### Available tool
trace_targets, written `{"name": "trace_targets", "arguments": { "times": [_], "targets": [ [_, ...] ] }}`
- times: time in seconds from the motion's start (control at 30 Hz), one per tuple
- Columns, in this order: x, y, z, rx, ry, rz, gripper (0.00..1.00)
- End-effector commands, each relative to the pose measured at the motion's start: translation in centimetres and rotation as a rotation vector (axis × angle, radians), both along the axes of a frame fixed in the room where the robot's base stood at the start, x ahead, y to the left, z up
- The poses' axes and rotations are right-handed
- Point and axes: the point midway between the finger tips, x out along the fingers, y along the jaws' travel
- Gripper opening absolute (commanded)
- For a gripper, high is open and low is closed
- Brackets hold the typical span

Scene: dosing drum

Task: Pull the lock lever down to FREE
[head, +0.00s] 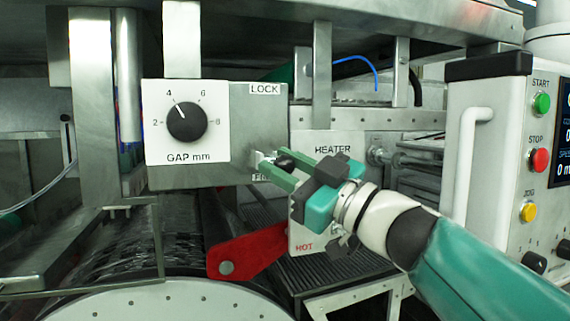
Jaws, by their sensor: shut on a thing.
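The lock lever (284,161) shows as a dark grip between my gripper's fingers, in front of the grey metal plate (240,110). The fingers hide most of it, so its exact angle is hard to tell. The LOCK label (265,89) is on the plate above. A lower label (261,177), presumably FREE, is partly covered by my gripper. My gripper (277,165) has green fingers and is shut on the lever, nearer the lower label than the LOCK label. My arm reaches in from the lower right.
A white GAP mm dial (186,122) with a black knob is left of the lever. A HEATER panel (333,142) marked HOT is close behind my gripper. A red arm (245,252) is below. A control box (489,140) with buttons and a white handle (466,165) is at the right.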

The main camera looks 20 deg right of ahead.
Motion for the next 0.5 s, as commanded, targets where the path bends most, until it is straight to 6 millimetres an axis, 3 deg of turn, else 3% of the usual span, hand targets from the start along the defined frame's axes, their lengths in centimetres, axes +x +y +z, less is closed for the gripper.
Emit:
{"name": "trace_targets", "arguments": {
  "times": [0.2, 0.23, 0.5],
  "targets": [
    [0.18, 0.23, -0.34, -0.003, 0.008, 0.004, 0.0],
    [0.17, 0.24, -0.34, -0.003, 0.008, 0.004, 0.35],
    [0.08, 0.09, -0.17, -0.001, 0.004, 0.002, 0.36]
  ]
}}
